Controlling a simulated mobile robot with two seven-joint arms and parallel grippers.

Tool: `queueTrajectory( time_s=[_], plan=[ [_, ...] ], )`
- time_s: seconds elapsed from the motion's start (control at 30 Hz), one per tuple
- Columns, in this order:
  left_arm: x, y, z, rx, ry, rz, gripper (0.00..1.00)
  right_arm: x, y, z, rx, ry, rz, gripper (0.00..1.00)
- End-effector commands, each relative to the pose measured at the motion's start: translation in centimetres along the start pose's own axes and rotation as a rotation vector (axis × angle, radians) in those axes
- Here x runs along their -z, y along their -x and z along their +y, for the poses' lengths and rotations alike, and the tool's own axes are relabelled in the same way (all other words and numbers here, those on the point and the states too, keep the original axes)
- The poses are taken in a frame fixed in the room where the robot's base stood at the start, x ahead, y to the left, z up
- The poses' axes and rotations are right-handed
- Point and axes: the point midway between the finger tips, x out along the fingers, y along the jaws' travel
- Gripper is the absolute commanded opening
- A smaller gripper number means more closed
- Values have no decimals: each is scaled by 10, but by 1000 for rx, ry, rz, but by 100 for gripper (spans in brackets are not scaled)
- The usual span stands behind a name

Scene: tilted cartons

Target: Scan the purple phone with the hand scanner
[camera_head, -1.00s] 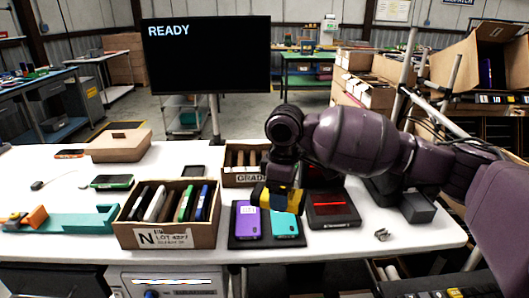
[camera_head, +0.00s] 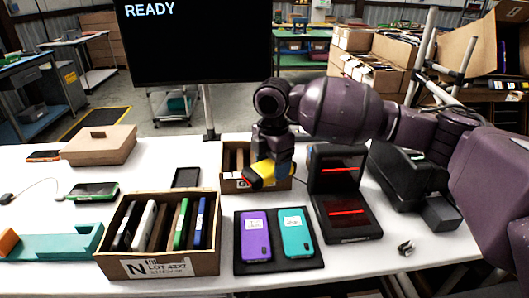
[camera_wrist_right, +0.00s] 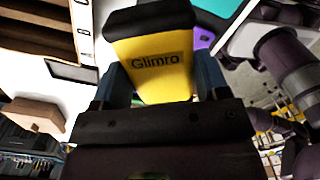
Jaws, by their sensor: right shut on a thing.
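The purple phone (camera_head: 256,238) lies flat with a white label up on a dark mat (camera_head: 275,267), left of a teal phone (camera_head: 295,233). My right gripper (camera_head: 271,158) is shut on the yellow and black hand scanner (camera_head: 266,174), behind and above the phones, in front of a carton. In the right wrist view the scanner (camera_wrist_right: 155,65) sits between the fingers and shows the word Glimro. A bit of purple (camera_wrist_right: 203,38), likely the phone, shows beyond it. The monitor (camera_head: 197,45) reads READY. My left gripper is out of view.
A carton of upright phones (camera_head: 160,265) stands left of the mat. A small carton (camera_head: 233,181) is behind it. A black stand with red lines (camera_head: 346,224) is on the right. A small metal piece (camera_head: 406,248) lies at the front right.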

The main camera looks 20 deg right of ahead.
Motion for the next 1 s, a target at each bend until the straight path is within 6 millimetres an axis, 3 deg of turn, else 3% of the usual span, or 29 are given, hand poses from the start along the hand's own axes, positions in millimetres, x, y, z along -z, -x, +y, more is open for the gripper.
queueTrajectory(
  time_s=[0.17,0.43,0.7,1.0],
  plan=[
    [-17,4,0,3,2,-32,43,0,-6,0,1,0,0,49],
    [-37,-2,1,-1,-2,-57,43,0,-32,0,6,0,2,49],
    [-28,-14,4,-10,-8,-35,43,0,-51,0,3,0,1,49],
    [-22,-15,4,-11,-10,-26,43,0,-49,0,-2,-1,0,49]
  ],
)
